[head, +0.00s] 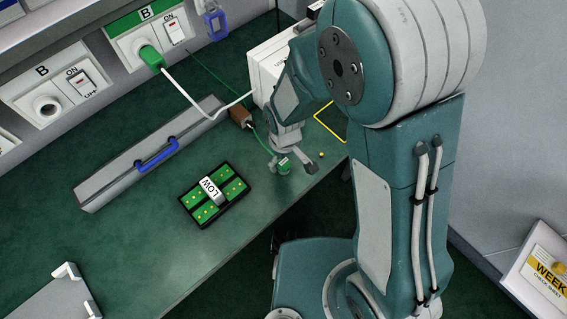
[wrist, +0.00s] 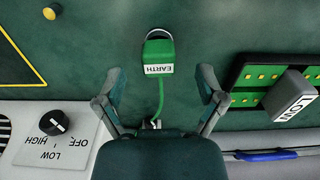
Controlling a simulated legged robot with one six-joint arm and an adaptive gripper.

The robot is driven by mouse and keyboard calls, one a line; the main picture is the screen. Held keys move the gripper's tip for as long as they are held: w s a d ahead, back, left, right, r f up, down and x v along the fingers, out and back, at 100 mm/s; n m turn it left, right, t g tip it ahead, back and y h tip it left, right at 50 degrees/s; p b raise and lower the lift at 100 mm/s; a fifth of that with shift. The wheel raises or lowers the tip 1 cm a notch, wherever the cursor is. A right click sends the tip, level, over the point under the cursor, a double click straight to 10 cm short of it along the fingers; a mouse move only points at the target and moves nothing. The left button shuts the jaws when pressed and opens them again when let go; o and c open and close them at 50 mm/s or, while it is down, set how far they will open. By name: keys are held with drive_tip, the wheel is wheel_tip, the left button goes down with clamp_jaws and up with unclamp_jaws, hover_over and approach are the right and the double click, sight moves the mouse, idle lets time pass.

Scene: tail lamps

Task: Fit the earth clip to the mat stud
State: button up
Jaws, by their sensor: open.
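The earth clip is a green block labelled EARTH with a metal loop at one end. It lies on the green mat (wrist: 245,25) in the wrist view (wrist: 158,62) and shows small in the head view (head: 284,167). A green lead runs from it back under my gripper. My gripper (wrist: 159,78) is open, one finger on each side of the clip with clear gaps, holding nothing. In the head view my gripper (head: 294,164) is low over the bench beside the clip. The brass stud (head: 321,154) stands right of the clip; in the wrist view it is upper left (wrist: 49,13).
A black-edged green board (head: 190,204) carries a block marked LOW. A long grey bar (head: 105,190) with a blue handle (head: 158,155) lies behind it. A white box (head: 262,72) stands near my arm; its knob (wrist: 54,122) shows in the wrist view. A yellow outline (head: 328,126) marks the bench.

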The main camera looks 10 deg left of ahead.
sight(284, 161)
drive_tip(key=shift+w+a+f, duration=0.1)
drive_tip(key=shift+w+f, duration=0.05)
drive_tip(key=shift+f, duration=1.8)
drive_tip(key=c, duration=1.1)
drive_tip(key=shift+c, duration=0.2)
